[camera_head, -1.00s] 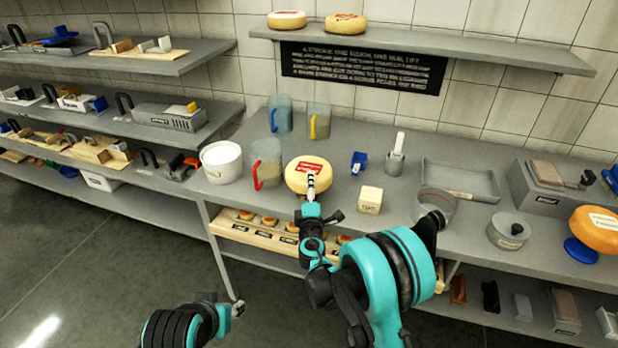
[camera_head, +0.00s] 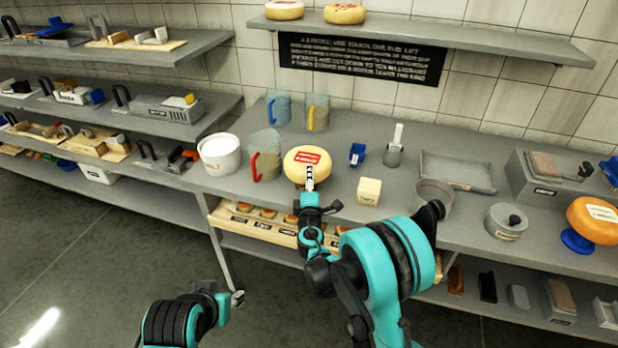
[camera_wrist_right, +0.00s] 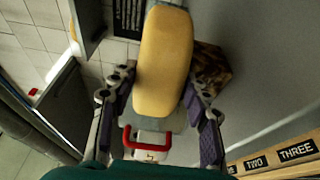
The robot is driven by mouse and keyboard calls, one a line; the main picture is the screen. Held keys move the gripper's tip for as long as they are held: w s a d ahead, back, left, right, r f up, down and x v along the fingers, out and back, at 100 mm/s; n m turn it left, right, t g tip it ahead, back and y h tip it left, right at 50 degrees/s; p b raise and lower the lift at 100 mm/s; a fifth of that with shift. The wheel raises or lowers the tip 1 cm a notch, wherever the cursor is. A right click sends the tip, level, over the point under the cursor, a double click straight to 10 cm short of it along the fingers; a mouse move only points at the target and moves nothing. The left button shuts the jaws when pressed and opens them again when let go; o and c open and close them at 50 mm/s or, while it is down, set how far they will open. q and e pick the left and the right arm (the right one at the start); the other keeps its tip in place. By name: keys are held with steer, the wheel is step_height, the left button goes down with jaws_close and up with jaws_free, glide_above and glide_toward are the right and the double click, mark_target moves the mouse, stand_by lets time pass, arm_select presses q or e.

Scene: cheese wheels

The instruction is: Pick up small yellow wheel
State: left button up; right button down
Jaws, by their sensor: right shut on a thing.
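The small yellow wheel (camera_head: 300,170) has a red and white label on top and is at the counter's front, in the middle of the head view. My right gripper (camera_head: 309,182) is shut on it from the front. In the right wrist view the yellow wheel (camera_wrist_right: 165,62) fills the upper middle, with a finger of my right gripper (camera_wrist_right: 158,108) on each side. Whether the wheel touches the counter is unclear. My left gripper (camera_head: 237,298) is low in front of the counter, apart from everything; its opening is too small to tell.
A white tub (camera_head: 220,158) and a jug with a red handle (camera_head: 264,158) stand left of the wheel. A pale block (camera_head: 369,191) and a blue scoop (camera_head: 357,154) are to its right. An orange wheel (camera_head: 592,222) on a blue stand is far right. Two wheels sit on the upper shelf (camera_head: 430,38).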

step_height(320, 180, up, 4)
steer(key=shift+d+f+p, duration=0.1)
steer(key=shift+p, duration=0.75)
steer(key=s+d+r+p, duration=0.1)
steer(key=d+r+p, duration=0.4)
steer(key=d+r, duration=0.4)
steer(key=shift+s+d+r, duration=0.25)
steer(key=shift+d+r, duration=0.05)
steer(key=shift+d, duration=0.9)
